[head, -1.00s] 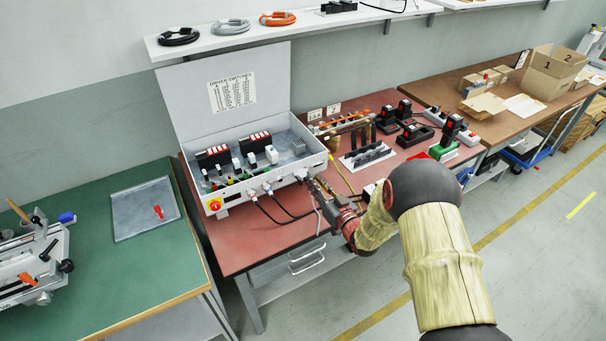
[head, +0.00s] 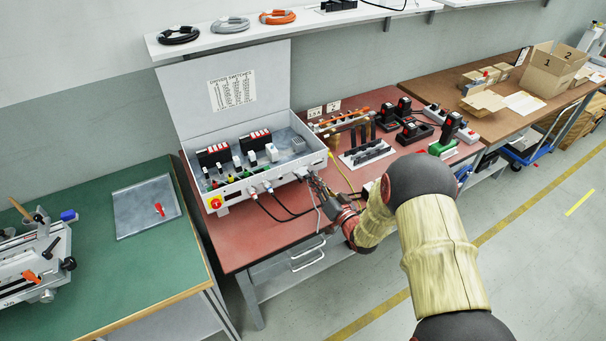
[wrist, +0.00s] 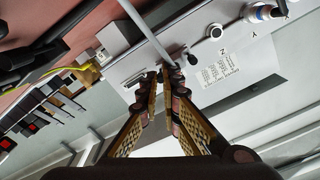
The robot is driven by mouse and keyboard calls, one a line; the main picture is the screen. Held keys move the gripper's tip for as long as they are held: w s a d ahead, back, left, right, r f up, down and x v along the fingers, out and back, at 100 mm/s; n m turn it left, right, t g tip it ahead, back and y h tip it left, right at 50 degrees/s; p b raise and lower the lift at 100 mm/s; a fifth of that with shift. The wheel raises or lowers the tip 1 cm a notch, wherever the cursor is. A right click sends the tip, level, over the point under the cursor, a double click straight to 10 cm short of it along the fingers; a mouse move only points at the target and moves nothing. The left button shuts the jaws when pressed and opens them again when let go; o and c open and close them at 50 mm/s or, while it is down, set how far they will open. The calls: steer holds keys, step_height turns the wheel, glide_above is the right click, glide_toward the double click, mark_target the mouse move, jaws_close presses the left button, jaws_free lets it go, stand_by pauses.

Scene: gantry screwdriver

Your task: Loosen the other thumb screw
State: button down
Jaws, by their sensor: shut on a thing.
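My gripper (head: 318,185) is at the front right of the open grey control box (head: 220,189). In the wrist view its fingertips (wrist: 165,78) are nearly together and shut on a small part at a cable connector (wrist: 146,74). This part looks like a thumb screw, but the fingertips hide most of it. A pale grey cable (wrist: 143,25) runs to the connector. A small dark knob (wrist: 193,59) shows just beside the right fingertip. I cannot tell how far either screw is turned.
A yellow cable (wrist: 88,76) is plugged in nearby. Black cables (head: 282,212) hang from the box front. Black tools (head: 410,130) stand on the red bench (head: 240,250) to the right. The floor in front is clear.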

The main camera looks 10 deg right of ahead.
steer(key=shift+f+n+b, duration=0.15)
steer(key=shift+n+b, duration=0.85)
steer(key=shift+n, duration=0.2)
steer(key=n+b, duration=0.2)
steer(key=n, duration=0.1)
steer(key=shift+n+b, duration=0.4)
steer(key=n, duration=0.4)
steer(key=shift+r, duration=0.2)
steer(key=n, duration=0.4)
steer(key=shift+n, duration=0.4)
steer(key=c, duration=2.2)
jaws_free()
steer(key=shift+p+v, duration=0.55)
steer(key=shift+v, duration=2.45)
